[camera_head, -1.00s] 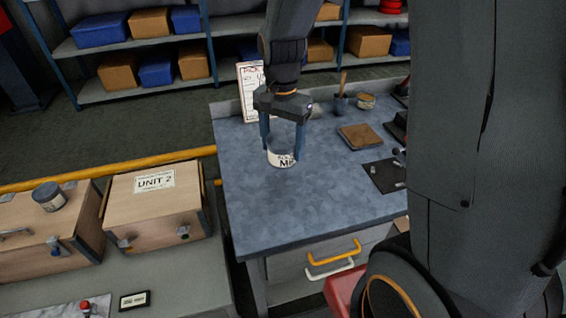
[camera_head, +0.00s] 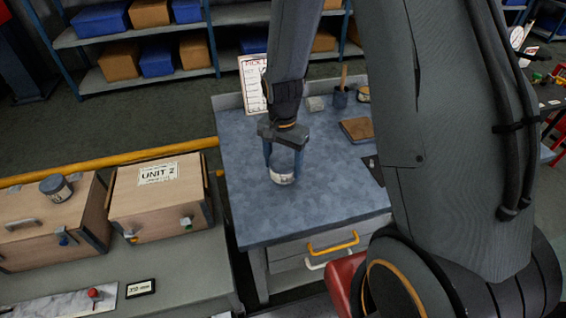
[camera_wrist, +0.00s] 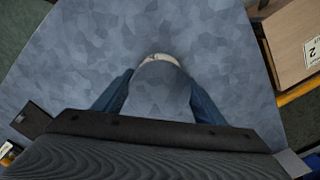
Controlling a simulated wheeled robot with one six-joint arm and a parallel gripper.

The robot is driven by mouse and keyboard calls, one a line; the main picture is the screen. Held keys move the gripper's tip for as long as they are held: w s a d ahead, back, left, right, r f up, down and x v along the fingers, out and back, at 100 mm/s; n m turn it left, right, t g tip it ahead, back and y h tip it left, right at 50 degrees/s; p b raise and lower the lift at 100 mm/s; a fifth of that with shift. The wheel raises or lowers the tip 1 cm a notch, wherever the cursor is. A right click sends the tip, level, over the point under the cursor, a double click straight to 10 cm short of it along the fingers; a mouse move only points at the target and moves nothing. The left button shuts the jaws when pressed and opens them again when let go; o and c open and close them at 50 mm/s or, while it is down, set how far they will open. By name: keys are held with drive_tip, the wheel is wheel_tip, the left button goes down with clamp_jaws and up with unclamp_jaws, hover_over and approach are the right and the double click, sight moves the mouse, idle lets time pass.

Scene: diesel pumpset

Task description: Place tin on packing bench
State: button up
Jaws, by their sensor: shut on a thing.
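The tin (camera_head: 283,178), pale with dark lettering on its side, is between the two blue fingers of my gripper (camera_head: 284,170), which is shut on it. It is upright over the middle of the blue-grey packing bench (camera_head: 310,215). Whether its base touches the bench top is hard to tell. In the wrist view the tin (camera_wrist: 158,84) shows its grey-blue top and a pale rim between the fingers, with the bench top around it.
A wooden UNIT 2 case (camera_head: 160,205) and another case with a dark tin (camera_head: 56,188) on it stand to the left. A clipboard sheet (camera_head: 253,85), a pen cup (camera_head: 340,97) and a brown block (camera_head: 357,130) are at the bench's back. The bench front is clear.

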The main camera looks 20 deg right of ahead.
sight(285, 161)
drive_tip(key=shift+f, duration=0.1)
drive_tip(key=o, duration=1.4)
wheel_tip(285, 161, up, 12)
drive_tip(key=b, duration=0.3)
drive_tip(key=s+d+n+t, duration=0.1)
drive_tip(key=s+d+n, duration=0.2)
drive_tip(key=s+n, duration=0.6)
drive_tip(key=shift+s+f, duration=0.25)
drive_tip(key=shift+s, duration=1)
